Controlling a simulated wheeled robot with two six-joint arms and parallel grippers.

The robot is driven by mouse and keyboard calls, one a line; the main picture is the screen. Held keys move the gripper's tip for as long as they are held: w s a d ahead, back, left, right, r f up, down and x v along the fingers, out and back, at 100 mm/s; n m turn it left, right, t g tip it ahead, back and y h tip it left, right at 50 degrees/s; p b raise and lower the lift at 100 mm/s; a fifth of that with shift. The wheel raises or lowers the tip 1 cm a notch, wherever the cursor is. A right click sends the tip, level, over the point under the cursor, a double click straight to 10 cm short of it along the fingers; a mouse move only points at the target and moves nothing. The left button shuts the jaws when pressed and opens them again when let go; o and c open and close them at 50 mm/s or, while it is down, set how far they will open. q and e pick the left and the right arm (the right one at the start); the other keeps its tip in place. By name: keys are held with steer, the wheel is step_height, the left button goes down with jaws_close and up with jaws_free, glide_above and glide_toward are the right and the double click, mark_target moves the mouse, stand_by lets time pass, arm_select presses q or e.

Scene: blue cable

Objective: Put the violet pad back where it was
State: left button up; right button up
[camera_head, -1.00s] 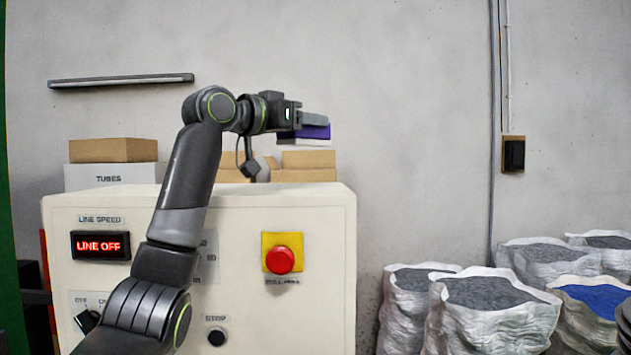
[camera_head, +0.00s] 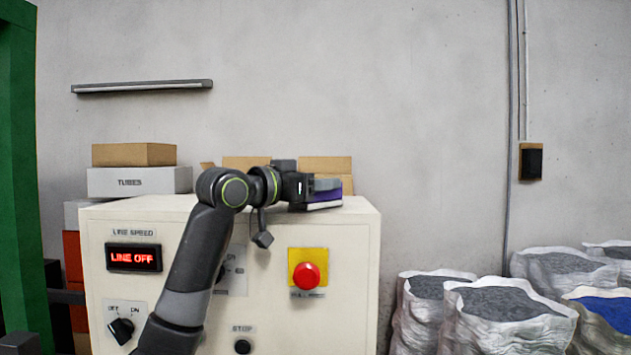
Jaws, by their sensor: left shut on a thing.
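The violet pad (camera_head: 325,197) is in my left gripper (camera_head: 328,187), which is shut on it. The pad has a pale underside and lies flat, at the top of the cream control cabinet (camera_head: 350,245), near its right end. I cannot tell whether the pad touches the cabinet top or is just above it. The gripper hides part of the pad. My right gripper is not in view.
Cardboard boxes (camera_head: 326,165) and a white box marked TUBES (camera_head: 140,181) stand behind the cabinet. The cabinet front has a red button (camera_head: 306,275) and a dark knob (camera_head: 121,331). White sacks (camera_head: 505,318) stand at the right. A green post (camera_head: 18,180) is at the left.

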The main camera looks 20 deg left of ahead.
arm_select(q)
steer(key=shift+d, duration=0.1)
steer(key=shift+w+d+f, duration=0.1)
steer(key=shift+d+f, duration=0.05)
steer(key=o, duration=1.1)
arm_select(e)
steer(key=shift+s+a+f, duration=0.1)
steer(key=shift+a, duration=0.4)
arm_select(q)
steer(key=shift+s+a+b, duration=0.35)
steer(key=shift+s+b, duration=0.05)
steer(key=shift+b, duration=0.15)
steer(key=b+v, duration=0.6)
steer(key=v, duration=0.5)
steer(key=shift+s+b, duration=0.1)
steer(key=shift+b, duration=0.25)
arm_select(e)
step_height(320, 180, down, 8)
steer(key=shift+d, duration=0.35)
